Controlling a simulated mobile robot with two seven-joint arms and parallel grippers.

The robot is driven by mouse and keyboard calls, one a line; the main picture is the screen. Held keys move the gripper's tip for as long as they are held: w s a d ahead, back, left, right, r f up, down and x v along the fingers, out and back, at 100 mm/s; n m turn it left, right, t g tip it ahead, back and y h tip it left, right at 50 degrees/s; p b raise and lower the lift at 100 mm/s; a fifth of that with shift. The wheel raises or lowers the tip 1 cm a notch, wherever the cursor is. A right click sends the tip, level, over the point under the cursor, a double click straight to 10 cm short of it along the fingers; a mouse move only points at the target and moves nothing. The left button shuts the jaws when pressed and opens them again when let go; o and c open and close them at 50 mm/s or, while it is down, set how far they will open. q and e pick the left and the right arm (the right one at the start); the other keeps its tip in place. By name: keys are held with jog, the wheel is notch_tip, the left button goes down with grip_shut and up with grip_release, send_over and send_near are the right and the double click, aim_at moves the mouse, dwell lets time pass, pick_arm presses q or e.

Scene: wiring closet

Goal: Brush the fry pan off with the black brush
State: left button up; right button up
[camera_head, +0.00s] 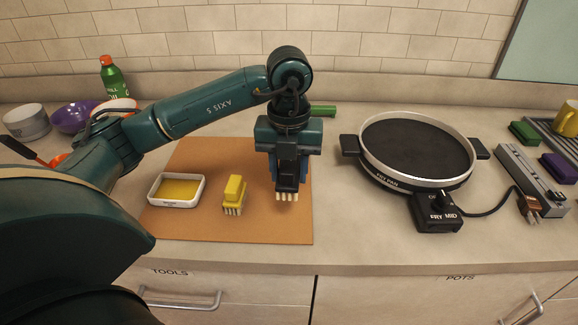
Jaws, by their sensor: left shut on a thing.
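The fry pan (415,148) is a round black electric pan with a pale rim and two dark side handles. It stands on the right half of the counter, with a control box (437,213) at its front. My left gripper (288,165) points down over the brown board, left of the pan and apart from it. It is shut on the black brush (287,184), whose pale bristles point down at or just above the board. The gripper hides the brush's upper part. My right gripper is not in view.
The brown board (230,234) also holds a yellow brush (233,194) and a white dish of yellow stuff (176,204). Bowls and a green bottle (113,77) stand at the back left. A power strip (533,178), a cord and sponges lie right of the pan.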

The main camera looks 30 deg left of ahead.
aim_at(289, 206)
pick_arm(q)
jog(key=shift+f+b, duration=0.6)
jog(key=shift+f, duration=0.35)
jog(key=shift+f+b, duration=0.35)
jog(key=shift+f, duration=0.15)
jog(key=shift+f+b, duration=0.6)
jog(key=shift+f, duration=0.15)
jog(key=shift+f+b, duration=1)
jog(key=shift+f, duration=0.25)
jog(key=o, duration=0.5)
jog(key=shift+r, duration=0.2)
jog(key=o, duration=0.4)
jog(key=shift+o, duration=0.2)
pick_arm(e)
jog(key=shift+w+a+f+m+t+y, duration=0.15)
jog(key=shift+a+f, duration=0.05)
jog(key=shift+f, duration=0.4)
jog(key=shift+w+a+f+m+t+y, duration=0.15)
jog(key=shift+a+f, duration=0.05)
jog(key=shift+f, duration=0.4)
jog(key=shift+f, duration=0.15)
pick_arm(q)
jog(key=shift+c, duration=0.5)
